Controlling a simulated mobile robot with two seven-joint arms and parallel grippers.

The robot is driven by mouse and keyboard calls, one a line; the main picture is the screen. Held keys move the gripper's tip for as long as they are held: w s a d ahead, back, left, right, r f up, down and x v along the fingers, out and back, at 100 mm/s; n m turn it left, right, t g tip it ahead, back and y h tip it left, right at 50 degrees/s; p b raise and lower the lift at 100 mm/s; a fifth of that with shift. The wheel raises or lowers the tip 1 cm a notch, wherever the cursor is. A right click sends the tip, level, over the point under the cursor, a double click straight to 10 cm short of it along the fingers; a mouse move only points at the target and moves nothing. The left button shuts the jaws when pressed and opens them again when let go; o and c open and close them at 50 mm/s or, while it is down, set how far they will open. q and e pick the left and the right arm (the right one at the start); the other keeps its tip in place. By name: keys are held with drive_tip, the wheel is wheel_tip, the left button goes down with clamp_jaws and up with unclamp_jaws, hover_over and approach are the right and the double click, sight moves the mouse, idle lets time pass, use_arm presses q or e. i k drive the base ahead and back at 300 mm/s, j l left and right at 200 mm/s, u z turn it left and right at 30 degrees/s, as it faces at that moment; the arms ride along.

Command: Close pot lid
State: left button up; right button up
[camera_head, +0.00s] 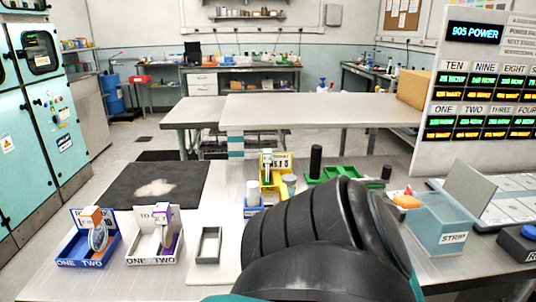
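I cannot make out with certainty which thing is the pot. A small blue-and-white container (254,207) stands at the table's middle, just left of my arm. A round grey-topped piece (289,181) stands behind it, partly hidden by my arm. No lid is clearly recognisable on or beside either of them. A large black part of my own arm fills the lower middle and hides the table behind it. Neither gripper shows, so I cannot see what they hold.
Blue tray (75,258) and white tray (150,259) stand at left, holding upright pieces. A grey frame (208,246) lies nearby. Yellow holder (272,184), green tray (337,172) and black cylinder (316,160) stand behind. A blue STRIP bin (453,238) is right. The dark mat (128,188) has free room.

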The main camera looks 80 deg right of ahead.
sight(471, 189)
drive_tip(key=k+l, duration=0.25)
drive_tip(key=k, duration=0.2)
drive_tip(key=k+l, duration=0.2)
drive_tip(key=k, duration=0.3)
drive_tip(key=k+l, duration=0.25)
drive_tip(key=k, duration=0.2)
drive_tip(key=k+l, duration=0.2)
drive_tip(key=k, duration=0.3)
drive_tip(key=k+l+z, duration=0.1)
drive_tip(key=k+l, duration=0.15)
drive_tip(key=k, duration=0.2)
drive_tip(key=k+z, duration=0.15)
drive_tip(key=z, duration=1.2)
drive_tip(key=k+j, duration=0.2)
drive_tip(key=j, duration=0.15)
drive_tip(key=k+j+u, duration=0.15)
drive_tip(key=j, duration=0.2)
drive_tip(key=i+l, duration=0.4)
